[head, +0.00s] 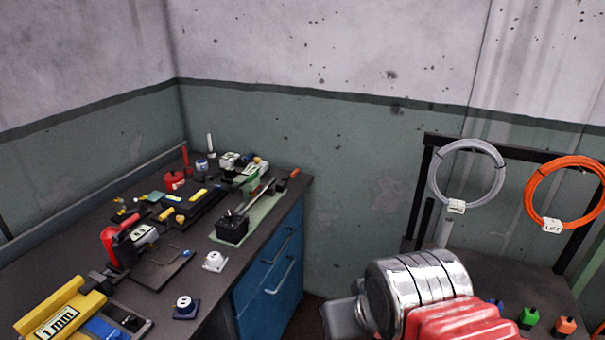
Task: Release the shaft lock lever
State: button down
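A bench-top device with a black block (232,228) and a long rod (261,194) stands on a pale green mat (262,222) near the bench's right edge. A small orange-red handle (294,173) shows near the rod's far end. A red-handled tool (109,246) stands further left on the bench. I cannot tell which part, if any, is the shaft lock lever, nor its position; the parts are small. My gripper is not in view.
The dark workbench (75,240) holds many small tools, a yellow block marked 1 mm (57,318) and blue drawers (270,272) below. Grey (436,188) and orange (530,205) coils hang on a rack at right. Walls close off the back.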

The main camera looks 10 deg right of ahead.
aim_at(295, 173)
jog(key=k, duration=0.6)
jog(key=u, duration=0.35)
jog(key=i, duration=1.5)
jog(key=z, duration=0.35)
